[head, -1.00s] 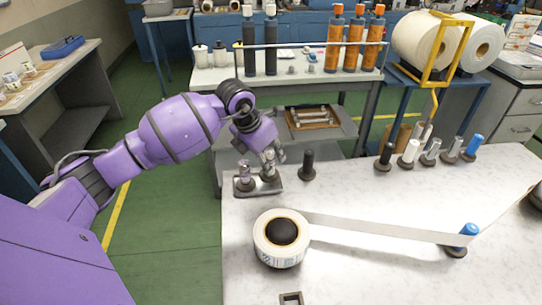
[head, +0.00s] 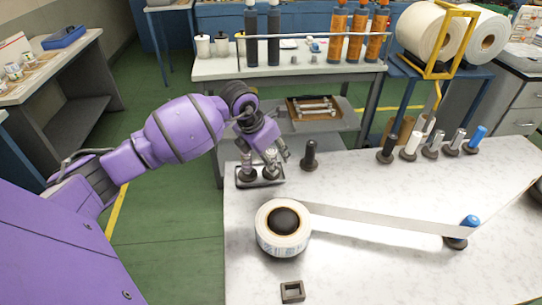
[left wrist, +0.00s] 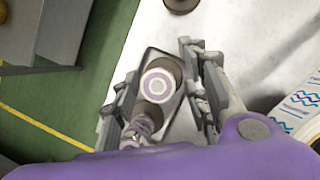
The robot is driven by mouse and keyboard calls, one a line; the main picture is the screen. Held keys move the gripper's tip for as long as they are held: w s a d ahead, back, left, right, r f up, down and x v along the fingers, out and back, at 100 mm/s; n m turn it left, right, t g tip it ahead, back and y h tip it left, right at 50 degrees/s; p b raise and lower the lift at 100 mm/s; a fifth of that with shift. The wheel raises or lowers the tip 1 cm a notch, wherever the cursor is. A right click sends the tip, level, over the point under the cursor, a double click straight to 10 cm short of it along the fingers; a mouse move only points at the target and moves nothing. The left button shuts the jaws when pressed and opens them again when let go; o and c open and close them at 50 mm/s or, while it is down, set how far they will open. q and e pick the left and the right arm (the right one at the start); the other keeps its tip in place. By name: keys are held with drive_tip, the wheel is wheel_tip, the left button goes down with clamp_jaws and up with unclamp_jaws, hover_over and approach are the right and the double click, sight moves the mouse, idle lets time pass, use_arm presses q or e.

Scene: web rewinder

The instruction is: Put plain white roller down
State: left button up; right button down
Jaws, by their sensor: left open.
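A pale roller (left wrist: 157,83) stands upright in a small grey tray (head: 246,184) at the marble table's far left corner. Its round top, white with a purple-grey ring, faces the left wrist camera. My left gripper (head: 273,158) is at this roller. In the left wrist view its fingers (left wrist: 160,88) are spread on both sides of it, with gaps showing. A second, patterned roller (head: 248,164) stands beside it in the tray, partly hidden by the gripper in the left wrist view. Another plain white roller (head: 411,146) stands in the row at the back right. My right gripper is out of view.
A dark post (head: 310,156) stands just right of the tray. A large label roll (head: 283,230) sits in front, its web running right to a blue-topped roller (head: 461,234). Several rollers line the back edge. A small square block (head: 292,291) lies near the front.

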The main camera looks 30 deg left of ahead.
use_arm(q)
drive_tip(key=shift+r, duration=0.2)
drive_tip(key=v, duration=1.1)
drive_tip(key=shift+s+r, duration=0.2)
drive_tip(key=shift+r, duration=0.15)
drive_tip(key=shift+a+f, duration=0.1)
